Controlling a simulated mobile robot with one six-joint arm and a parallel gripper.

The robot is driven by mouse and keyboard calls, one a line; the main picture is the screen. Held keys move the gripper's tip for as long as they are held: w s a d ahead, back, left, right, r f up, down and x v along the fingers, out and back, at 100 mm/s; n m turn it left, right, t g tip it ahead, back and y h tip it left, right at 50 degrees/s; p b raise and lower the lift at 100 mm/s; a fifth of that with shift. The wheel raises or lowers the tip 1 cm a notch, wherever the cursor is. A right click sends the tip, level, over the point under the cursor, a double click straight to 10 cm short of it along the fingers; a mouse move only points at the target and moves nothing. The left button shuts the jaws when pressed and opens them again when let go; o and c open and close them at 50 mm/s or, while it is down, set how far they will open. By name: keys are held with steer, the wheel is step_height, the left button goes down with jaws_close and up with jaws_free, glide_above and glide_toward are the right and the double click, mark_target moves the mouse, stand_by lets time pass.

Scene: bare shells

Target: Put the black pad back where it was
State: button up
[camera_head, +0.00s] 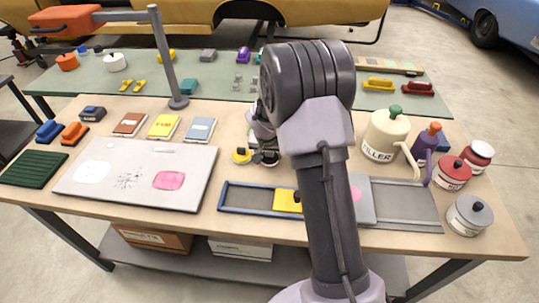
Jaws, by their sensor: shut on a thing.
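My gripper (262,143) is partly hidden behind my own arm, low over the middle of the wooden table. It is shut on a small dark piece (270,158), which appears to be the black pad; its outline is small and partly covered. I cannot tell whether it touches the table. A round yellow pad with a dark part (242,156) lies just left of it.
A white board (200,185) with pink and white patches lies left. A blue-framed tray (245,211) holds a yellow block (287,200) in front. A filler jug (386,135) and several cans stand right. A lamp post (165,60) rises behind.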

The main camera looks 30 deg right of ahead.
steer(key=shift+f, duration=0.1)
steer(key=o, duration=1.3)
steer(key=s+a+r+p, duration=0.1)
steer(key=s+a+r, duration=0.25)
steer(key=r, duration=0.35)
steer(key=s+a+r+y+p, duration=0.15)
steer(key=s+r, duration=0.25)
steer(key=r, duration=0.4)
steer(key=s+a+r+h+p, duration=0.1)
steer(key=s+a+r, duration=0.3)
steer(key=r, duration=0.3)
steer(key=s+a+r+y, duration=0.1)
steer(key=s+a+r, duration=0.1)
steer(key=s, duration=0.4)
steer(key=s+a+r+n+t+y, duration=0.1)
steer(key=s+a+r, duration=0.1)
steer(key=s+a, duration=0.3)
steer(key=s+a+r+n+t+y, duration=0.1)
steer(key=s+a, duration=0.3)
steer(key=s, duration=0.4)
steer(key=shift+s+a+r+y, duration=0.15)
steer(key=shift+s+r+y, duration=0.25)
steer(key=shift+r+y, duration=0.15)
